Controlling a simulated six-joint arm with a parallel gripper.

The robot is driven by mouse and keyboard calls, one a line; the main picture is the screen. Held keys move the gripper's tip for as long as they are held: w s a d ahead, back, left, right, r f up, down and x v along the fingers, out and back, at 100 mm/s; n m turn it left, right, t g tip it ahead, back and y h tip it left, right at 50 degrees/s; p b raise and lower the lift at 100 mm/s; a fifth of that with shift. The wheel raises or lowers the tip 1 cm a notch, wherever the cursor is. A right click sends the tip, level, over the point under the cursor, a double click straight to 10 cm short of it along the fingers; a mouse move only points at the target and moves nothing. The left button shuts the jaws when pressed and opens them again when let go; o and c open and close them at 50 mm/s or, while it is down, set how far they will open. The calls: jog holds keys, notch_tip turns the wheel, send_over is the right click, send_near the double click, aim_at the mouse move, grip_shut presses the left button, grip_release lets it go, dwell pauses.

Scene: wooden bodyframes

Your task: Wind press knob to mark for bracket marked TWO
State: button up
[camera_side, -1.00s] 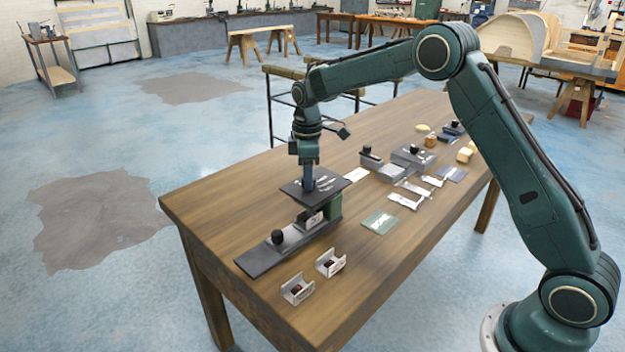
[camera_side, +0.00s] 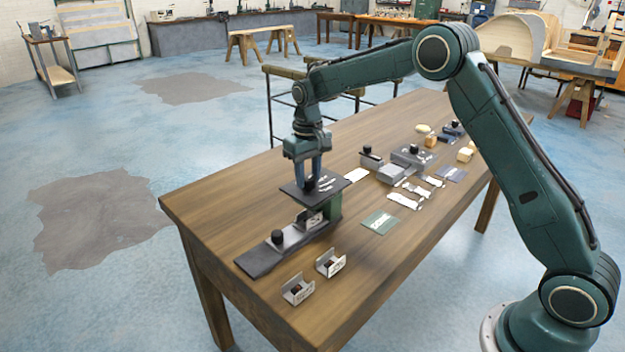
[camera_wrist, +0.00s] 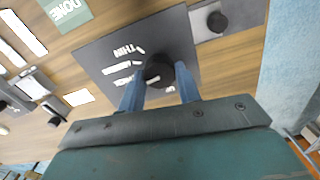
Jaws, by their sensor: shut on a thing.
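The press has a dark top plate (camera_side: 331,183) with white marks, on a green column (camera_side: 334,208). The plate also shows in the wrist view (camera_wrist: 98,62); its lettering is too small to read surely. My gripper (camera_side: 309,181) points down, its two blue fingers on either side of the black press knob (camera_wrist: 159,70), shut on it. A pale labelled piece (camera_side: 309,221) sits under the plate. Two U-shaped grey brackets (camera_side: 298,290) (camera_side: 331,263) with dark pieces inside stand in front of the press. I cannot read their labels.
The press's long base (camera_side: 262,260) carries another black knob (camera_side: 278,237). A green card (camera_side: 380,222) with white writing lies to the right. Grey blocks (camera_side: 393,174), pale flat parts (camera_side: 405,201) and a white card (camera_side: 356,175) lie further back. The table's right front is bare.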

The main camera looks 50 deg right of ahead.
aim_at(309, 177)
jog(key=m, duration=0.5)
jog(key=shift+d+m, duration=0.1)
jog(key=shift+m, duration=0.2)
jog(key=m, duration=0.5)
jog(key=shift+m, duration=0.3)
jog(key=shift+r, duration=0.1)
jog(key=o, duration=1)
jog(key=shift+c, duration=0.2)
notch_tip(309, 177, up, 14)
jog(key=shift+s, duration=0.1)
